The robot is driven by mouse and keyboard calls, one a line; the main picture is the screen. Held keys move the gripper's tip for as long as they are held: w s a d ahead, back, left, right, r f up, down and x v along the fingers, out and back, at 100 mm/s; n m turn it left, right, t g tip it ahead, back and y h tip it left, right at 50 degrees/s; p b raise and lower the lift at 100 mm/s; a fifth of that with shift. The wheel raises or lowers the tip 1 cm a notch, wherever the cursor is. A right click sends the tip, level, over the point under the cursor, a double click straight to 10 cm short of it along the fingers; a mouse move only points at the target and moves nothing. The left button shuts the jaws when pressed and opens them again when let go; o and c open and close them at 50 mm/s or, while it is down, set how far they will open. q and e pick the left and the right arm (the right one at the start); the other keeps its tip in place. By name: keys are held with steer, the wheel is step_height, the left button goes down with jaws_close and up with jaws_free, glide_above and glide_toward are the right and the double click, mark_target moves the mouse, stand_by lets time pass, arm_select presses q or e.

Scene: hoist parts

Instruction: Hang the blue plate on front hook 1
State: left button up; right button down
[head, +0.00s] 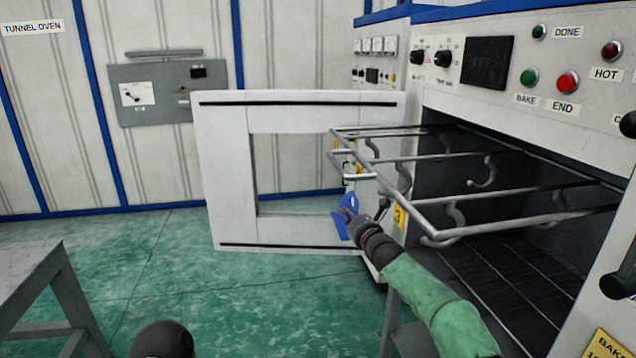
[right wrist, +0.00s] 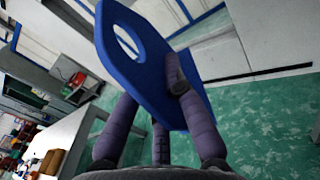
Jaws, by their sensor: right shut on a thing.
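The blue plate (head: 343,228) is in my right gripper (head: 352,217), left of and lower than the rack's front bar. In the right wrist view the plate (right wrist: 150,60) stands tilted between the purple fingers (right wrist: 165,115), with its oval hole at the upper, free end. The plate is apart from the hooks. The wire rack (head: 455,153) sticks out of the oven and carries several grey S-shaped hooks (head: 403,180). Yellow tags mark the front bar; the nearest (head: 399,216) reads 3, the farther ones are unreadable. Which hook is front hook 1 cannot be read.
The open white oven door (head: 225,180) with a window stands behind the plate. The oven chamber (head: 500,270) lies right, under a control panel (head: 520,70). A grey table (head: 30,270) stands left. Green floor between is clear.

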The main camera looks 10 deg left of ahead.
steer(key=a+r+m+t+b, duration=0.1)
steer(key=a+r+t+b, duration=0.15)
steer(key=a+r, duration=0.85)
steer(key=shift+m+g, duration=0.4)
steer(key=shift+g, duration=0.05)
steer(key=shift+w+d+r+p, duration=0.1)
steer(key=shift+w+d+p, duration=0.3)
steer(key=shift+d, duration=1.5)
steer(key=shift+w+d+r+p, duration=0.2)
steer(key=shift+d+p, duration=0.25)
steer(key=shift+d, duration=1.45)
steer(key=shift+w+d+r+p, duration=0.1)
steer(key=shift+w+d+p, duration=0.3)
steer(key=shift+d, duration=1.5)
steer(key=shift+w+d+f+n+h+b, duration=0.2)
steer(key=shift+d+f+b, duration=0.1)
steer(key=shift+d+b, duration=0.25)
steer(key=shift+w+d+f+n+h+b, duration=0.25)
steer(key=shift+d+b, duration=0.2)
steer(key=shift+d, duration=0.2)
steer(key=shift+d, duration=0.1)
steer(key=shift+s+d, duration=0.1)
steer(key=shift+f+b, duration=0.4)
steer(key=shift+b, duration=0.2)
